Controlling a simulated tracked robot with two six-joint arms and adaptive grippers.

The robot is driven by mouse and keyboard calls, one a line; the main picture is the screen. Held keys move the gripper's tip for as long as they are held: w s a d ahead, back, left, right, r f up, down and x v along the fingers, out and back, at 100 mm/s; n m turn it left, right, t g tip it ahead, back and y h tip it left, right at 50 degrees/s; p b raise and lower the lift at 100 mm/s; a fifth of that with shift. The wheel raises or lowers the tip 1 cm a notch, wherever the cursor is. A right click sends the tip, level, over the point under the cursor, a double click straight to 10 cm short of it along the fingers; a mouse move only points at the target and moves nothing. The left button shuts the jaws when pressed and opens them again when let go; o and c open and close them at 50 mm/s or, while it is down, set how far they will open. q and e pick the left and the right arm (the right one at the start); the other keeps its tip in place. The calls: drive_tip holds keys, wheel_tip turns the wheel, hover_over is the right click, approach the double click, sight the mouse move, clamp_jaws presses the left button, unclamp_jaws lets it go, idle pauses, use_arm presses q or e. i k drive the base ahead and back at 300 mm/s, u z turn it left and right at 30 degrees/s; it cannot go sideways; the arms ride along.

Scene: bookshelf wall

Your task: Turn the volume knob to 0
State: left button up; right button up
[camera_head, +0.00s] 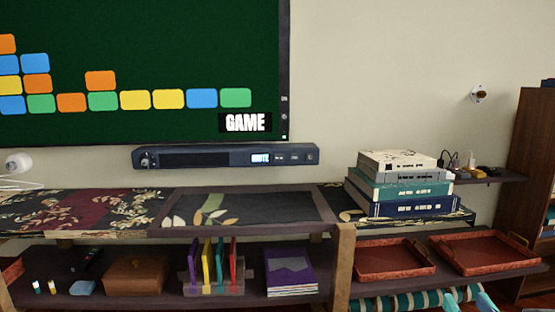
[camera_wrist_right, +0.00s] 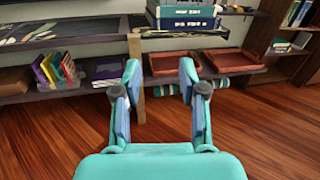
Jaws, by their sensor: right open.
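The volume knob (camera_head: 145,161) appears to be the small round dial at the left end of a dark soundbar (camera_head: 200,158) on the wall below the screen. The soundbar has a small lit display (camera_head: 260,158) and a few buttons to its right; the display text is too small to read surely. My right gripper (camera_head: 468,298) shows only at the bottom right edge of the head view, far from the knob. In the right wrist view the right gripper (camera_wrist_right: 160,82) is open and empty, facing the shelves. My left gripper is not in view.
A shelf (camera_head: 255,229) runs below the soundbar. Stacked books (camera_head: 410,190) stand right of it. Two red trays (camera_head: 393,258) (camera_head: 487,252) and a striped roll (camera_head: 415,300) are lower right. The wooden floor (camera_wrist_right: 255,125) before the shelves looks clear.

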sight(147, 161)
drive_tip(key=u, duration=1.6)
drive_tip(key=i, duration=3.1)
drive_tip(key=z, duration=1.15)
